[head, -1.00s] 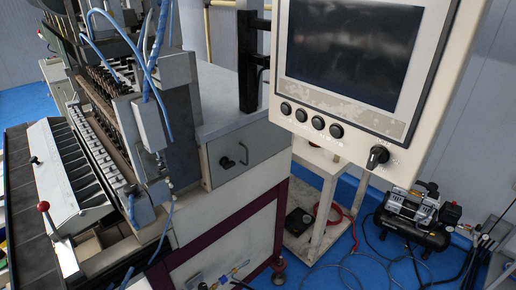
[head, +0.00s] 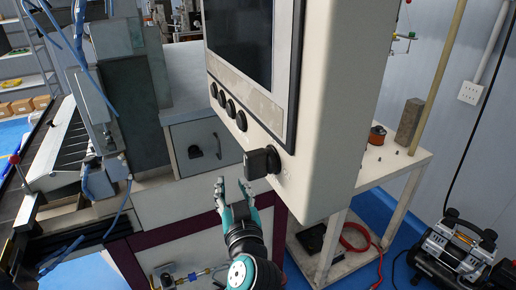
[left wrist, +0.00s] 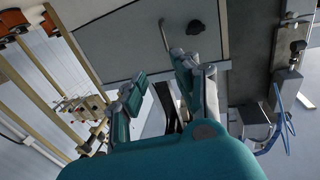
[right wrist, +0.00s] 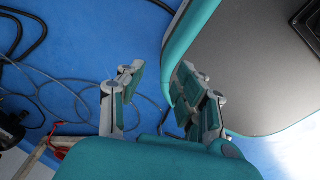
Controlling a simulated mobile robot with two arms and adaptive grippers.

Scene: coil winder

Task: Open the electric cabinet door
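The grey electric cabinet door (head: 203,142) is closed on the machine's side, left of the control panel, in the head view. It carries a bent handle (head: 217,146) and a dark knob (head: 194,152). The left wrist view also shows the door (left wrist: 115,38), handle (left wrist: 165,36) and knob (left wrist: 195,27). My left gripper (head: 232,186) is open and empty, below and in front of the door, apart from the handle. Its fingers (left wrist: 160,78) point toward the door. My right gripper (right wrist: 156,76) is open and empty above the blue floor; the head view does not show it.
The control panel (head: 330,110) hangs close to the right of my left gripper, its black switch (head: 262,162) near the fingers. A white stand (head: 400,165) and a compressor (head: 455,250) are at the right. The winder (head: 130,90) fills the left.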

